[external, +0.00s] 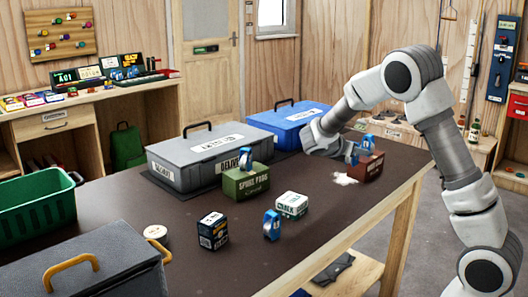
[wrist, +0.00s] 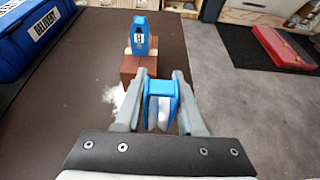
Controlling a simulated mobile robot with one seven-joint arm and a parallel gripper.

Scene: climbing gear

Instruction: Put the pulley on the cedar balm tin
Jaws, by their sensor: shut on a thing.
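My gripper (wrist: 158,112) is shut on a blue pulley (wrist: 158,90), held upright between the two fingers. In the external view the held pulley (external: 353,154) shows at the gripper (external: 349,157), close to a red-brown box (external: 371,168). The box (wrist: 130,72) is just ahead in the wrist view, with another blue pulley-like piece (wrist: 138,40) standing on it. I cannot read which thing is the cedar balm tin. A small round pale tin (external: 155,232) lies at the left of the table, and a white-and-green box (external: 291,205) stands nearer the middle.
A green box (external: 240,184) has a blue piece on top. Grey (external: 190,160) and blue (external: 290,122) cases line the back. White powder (external: 344,179) lies by the red-brown box.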

